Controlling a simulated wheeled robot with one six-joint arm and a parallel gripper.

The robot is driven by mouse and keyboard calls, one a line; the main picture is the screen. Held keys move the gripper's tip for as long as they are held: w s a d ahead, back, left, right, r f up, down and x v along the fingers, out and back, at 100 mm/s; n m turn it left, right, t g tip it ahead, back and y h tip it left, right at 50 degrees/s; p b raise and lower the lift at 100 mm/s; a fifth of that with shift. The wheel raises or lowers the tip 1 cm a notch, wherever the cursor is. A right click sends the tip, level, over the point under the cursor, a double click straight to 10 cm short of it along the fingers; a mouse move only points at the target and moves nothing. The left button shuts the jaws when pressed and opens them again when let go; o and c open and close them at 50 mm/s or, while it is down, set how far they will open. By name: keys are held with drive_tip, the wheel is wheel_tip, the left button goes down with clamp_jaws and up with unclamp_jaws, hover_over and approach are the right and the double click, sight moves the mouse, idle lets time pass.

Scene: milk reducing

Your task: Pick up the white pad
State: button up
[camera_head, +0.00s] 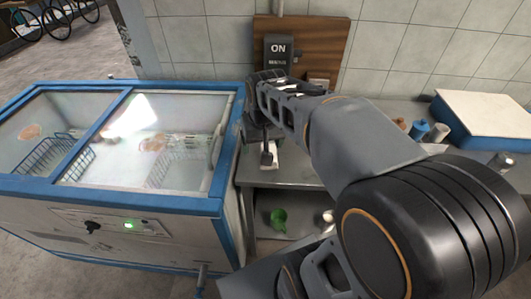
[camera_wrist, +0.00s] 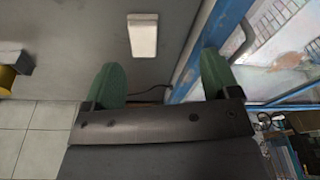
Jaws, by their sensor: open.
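The white pad (camera_wrist: 143,35) is a small white rectangle lying on the grey counter in the wrist view, beyond my fingertips and between their lines. In the head view a part of it (camera_head: 271,160) shows on the counter beside the freezer, partly hidden by my gripper (camera_head: 267,152). My gripper (camera_wrist: 161,75) is open, with its two green fingers wide apart and nothing between them. The pad appears apart from both fingers; the exact height of my gripper above the counter is hard to tell.
A blue-edged freezer (camera_head: 230,160) with a glass top stands close on the left of the counter. The tiled wall and an ON switch box (camera_head: 278,48) are behind. Blue cups (camera_head: 420,130) and a white blue-edged box (camera_head: 490,112) stand on the right. A green item (camera_head: 279,218) lies on the lower shelf.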

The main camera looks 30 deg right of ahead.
drive_tip(key=shift+o, duration=0.5)
drive_tip(key=w+d+f+m+g, duration=0.2)
drive_tip(key=w+d, duration=0.4)
drive_tip(key=w, duration=0.1)
drive_tip(key=shift+w+m+b, duration=0.3)
drive_tip(key=shift+w+b, duration=0.05)
drive_tip(key=shift+b, duration=0.05)
drive_tip(key=f, duration=0.6)
drive_tip(key=shift+w+d+f, duration=0.15)
drive_tip(key=shift+w+f, duration=0.05)
drive_tip(key=shift+f, duration=0.1)
drive_tip(key=shift+w+f, duration=0.15)
drive_tip(key=shift+f, duration=3.15)
drive_tip(key=c, duration=0.9)
